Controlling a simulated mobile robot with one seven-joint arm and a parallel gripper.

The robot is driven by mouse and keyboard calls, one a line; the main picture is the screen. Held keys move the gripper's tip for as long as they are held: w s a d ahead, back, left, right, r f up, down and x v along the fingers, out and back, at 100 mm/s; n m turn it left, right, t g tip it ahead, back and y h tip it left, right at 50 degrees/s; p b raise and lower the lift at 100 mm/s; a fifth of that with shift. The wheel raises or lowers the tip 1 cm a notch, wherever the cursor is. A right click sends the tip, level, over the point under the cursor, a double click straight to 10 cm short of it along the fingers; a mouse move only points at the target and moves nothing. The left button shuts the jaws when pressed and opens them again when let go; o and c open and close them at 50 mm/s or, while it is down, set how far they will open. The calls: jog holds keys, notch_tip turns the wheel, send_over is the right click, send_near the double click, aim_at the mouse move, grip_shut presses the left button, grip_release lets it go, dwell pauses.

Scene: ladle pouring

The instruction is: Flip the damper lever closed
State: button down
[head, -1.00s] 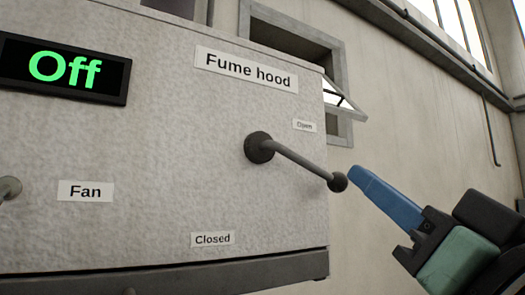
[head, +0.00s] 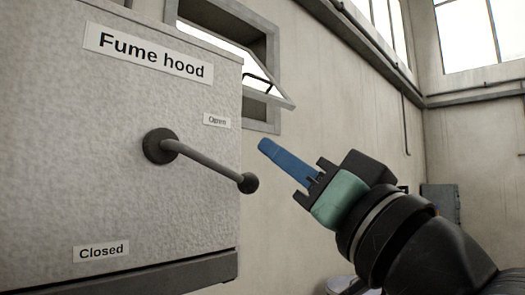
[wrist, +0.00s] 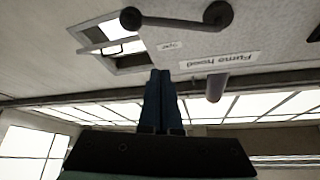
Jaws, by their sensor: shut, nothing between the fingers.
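The damper lever (head: 205,162) is a grey rod with a dark round pivot and a dark ball knob (head: 249,183), on the fume hood's front. It slopes down to the right, between the "Open" label (head: 216,120) and the "Closed" label (head: 101,251). In the wrist view the lever (wrist: 175,21) shows at the top. My gripper (head: 266,147) has its blue fingers together, with nothing held. Its tip appears just above and right of the knob in the head view; a gap shows between them. In the wrist view the fingertips (wrist: 160,72) sit below the lever, apart from it.
The fume hood (head: 90,180) fills the left, with its "Fume hood" sign (head: 148,52) near the top. A tilted open window (head: 262,85) is in the wall behind. Right of the hood is open space before the wall.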

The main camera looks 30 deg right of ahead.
aim_at(209, 165)
jog(key=d+r+p+x, duration=0.1)
jog(key=p+x, duration=0.2)
jog(key=x, duration=0.3)
jog(key=shift+w+a+f+b, duration=0.1)
jog(key=shift+a+f+b, duration=0.4)
jog(key=shift+f, duration=0.25)
jog(key=shift+a+f+b, duration=0.35)
jog(key=shift+f+b, duration=0.2)
jog(key=shift+f, duration=0.25)
jog(key=shift+w+a+f+b, duration=0.1)
jog(key=shift+a+f+b, duration=0.4)
jog(key=shift+f, duration=0.25)
